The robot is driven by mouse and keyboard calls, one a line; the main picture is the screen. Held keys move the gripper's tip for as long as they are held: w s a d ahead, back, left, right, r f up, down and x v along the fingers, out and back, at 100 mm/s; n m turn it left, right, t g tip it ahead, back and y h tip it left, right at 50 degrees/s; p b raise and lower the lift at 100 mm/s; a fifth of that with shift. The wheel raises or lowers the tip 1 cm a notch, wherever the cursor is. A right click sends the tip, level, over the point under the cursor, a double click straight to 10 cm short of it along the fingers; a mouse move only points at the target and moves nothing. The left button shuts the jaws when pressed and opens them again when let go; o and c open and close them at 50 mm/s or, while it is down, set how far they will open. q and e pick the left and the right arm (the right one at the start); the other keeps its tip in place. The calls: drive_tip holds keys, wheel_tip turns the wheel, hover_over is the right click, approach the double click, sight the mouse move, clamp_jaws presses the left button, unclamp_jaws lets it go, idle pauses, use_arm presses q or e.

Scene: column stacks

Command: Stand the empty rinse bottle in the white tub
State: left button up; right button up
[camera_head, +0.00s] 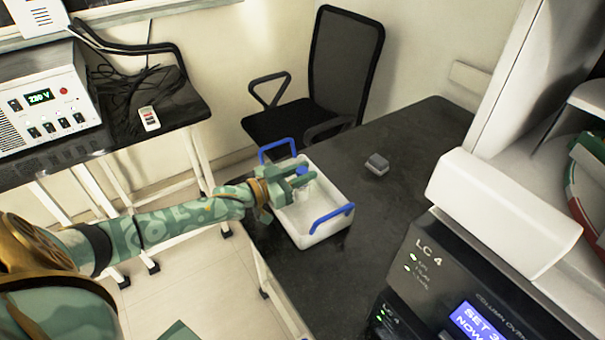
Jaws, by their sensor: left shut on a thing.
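The white tub (320,231) with two blue handles stands on the dark bench. My left arm reaches in from the left, and its green gripper (300,180) is over the tub. It is shut on a small pale bottle with a blue cap, the rinse bottle (308,191). The fingers hide much of the bottle. I cannot tell whether its base touches the tub floor. My right gripper is not in view.
A small grey block (377,164) lies on the bench (420,140) right of the tub. The LC 4 instrument (450,270) stands at the right front. A black office chair (340,70) is behind. A side table with a power supply (45,100) is at the left.

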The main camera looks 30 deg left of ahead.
use_arm(q)
drive_tip(key=shift+f, duration=0.1)
drive_tip(key=shift+f+b, duration=0.35)
drive_tip(key=shift+f, duration=0.2)
drive_tip(key=o, duration=0.8)
drive_tip(key=shift+r, duration=0.2)
drive_tip(key=shift+s+a+r+p, duration=0.25)
drive_tip(key=shift+s+r+p, duration=0.25)
drive_tip(key=shift+r+p, duration=0.1)
drive_tip(key=p+v, duration=0.2)
drive_tip(key=v, duration=0.9)
drive_tip(key=shift+f, duration=0.1)
